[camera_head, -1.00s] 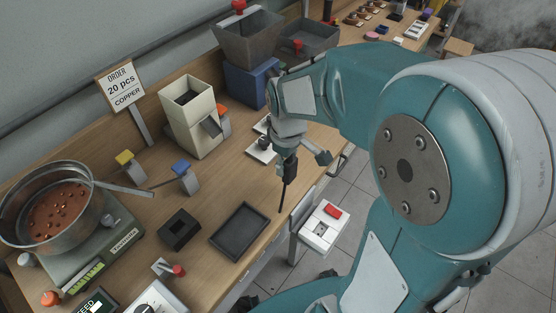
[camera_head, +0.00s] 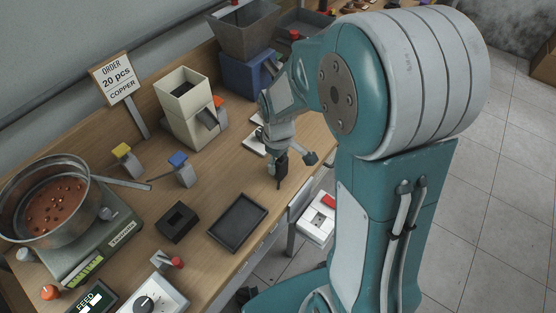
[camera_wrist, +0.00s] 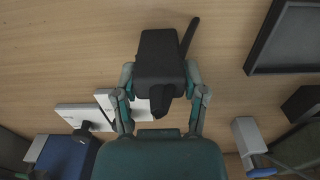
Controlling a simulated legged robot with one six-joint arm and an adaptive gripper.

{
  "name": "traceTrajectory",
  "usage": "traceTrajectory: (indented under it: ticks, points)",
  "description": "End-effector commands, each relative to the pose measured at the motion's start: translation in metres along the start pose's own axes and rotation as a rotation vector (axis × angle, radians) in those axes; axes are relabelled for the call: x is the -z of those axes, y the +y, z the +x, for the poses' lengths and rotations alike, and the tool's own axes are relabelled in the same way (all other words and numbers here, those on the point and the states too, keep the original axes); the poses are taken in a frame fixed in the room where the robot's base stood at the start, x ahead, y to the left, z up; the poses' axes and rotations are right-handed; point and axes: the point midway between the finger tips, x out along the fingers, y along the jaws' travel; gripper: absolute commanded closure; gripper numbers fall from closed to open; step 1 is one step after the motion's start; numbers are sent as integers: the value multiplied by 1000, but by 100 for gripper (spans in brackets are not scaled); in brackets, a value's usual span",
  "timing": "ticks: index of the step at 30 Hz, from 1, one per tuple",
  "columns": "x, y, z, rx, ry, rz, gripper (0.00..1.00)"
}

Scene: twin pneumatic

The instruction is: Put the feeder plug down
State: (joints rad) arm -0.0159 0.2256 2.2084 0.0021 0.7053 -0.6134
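The feeder plug (camera_wrist: 160,58) is a black block between the two fingers of my gripper (camera_wrist: 160,85) in the wrist view. A thin black stem (camera_wrist: 188,36) sticks out beside its far end. The fingers close on its sides. In the head view my gripper (camera_head: 281,157) points down over the right part of the bench, with the dark plug (camera_head: 281,170) below it. The stem's lower end is close to the wood; I cannot tell whether it touches. White plates (camera_wrist: 85,116) with a dark part lie beside my gripper, and also show in the head view (camera_head: 254,143).
A black tray (camera_head: 263,209) and a small black box (camera_head: 177,222) lie on the bench (camera_head: 215,180) to the left. A cream dispenser (camera_head: 185,110) and a blue hopper base (camera_head: 245,75) stand behind. A white box with a red button (camera_head: 318,218) hangs off the front edge.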

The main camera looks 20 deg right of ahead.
Motion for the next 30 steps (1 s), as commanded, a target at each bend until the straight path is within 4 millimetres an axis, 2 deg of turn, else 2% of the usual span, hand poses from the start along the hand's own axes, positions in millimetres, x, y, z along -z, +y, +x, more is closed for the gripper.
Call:
traceTrajectory:
  ticks: [12, 16, 30]
  points:
    - [0, 0, 0, 0, 0, 0, 16]
    - [1, 0, -8, -2, 3, 0, 16]
    - [0, 0, -99, -2, 3, 0, 16]
